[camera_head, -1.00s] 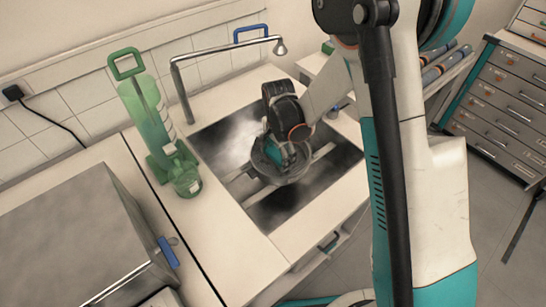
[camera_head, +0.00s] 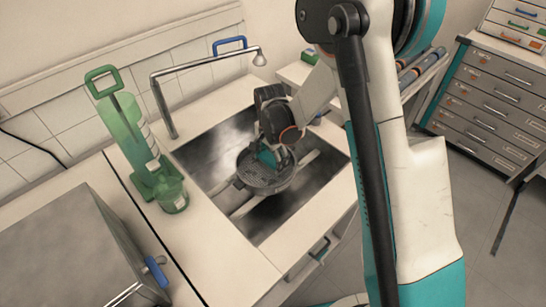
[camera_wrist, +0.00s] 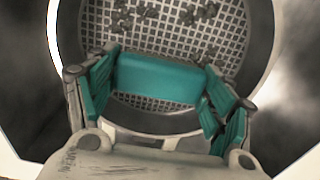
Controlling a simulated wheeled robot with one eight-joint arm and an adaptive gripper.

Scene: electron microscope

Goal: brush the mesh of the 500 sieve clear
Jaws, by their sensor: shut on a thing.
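The sieve (camera_head: 262,188) is a round, grey, low-walled pan resting on two light bars across the sink. Its square mesh (camera_wrist: 178,38) shows in the wrist view, with dark grey clumps (camera_wrist: 195,14) along the top part; the mesh nearer the gripper looks mostly clear. My gripper (camera_head: 275,158) reaches down into the sieve at its far right side. In the wrist view my gripper (camera_wrist: 160,95) has its teal-padded fingers either side of a teal block, the brush (camera_wrist: 158,75), and is shut on it. Bristles and any contact with the mesh are hidden. No 500 marking is readable.
The dark sink (camera_head: 213,145) surrounds the sieve, with a tap (camera_head: 158,100) behind it. A grey box (camera_head: 65,245) is at front left.

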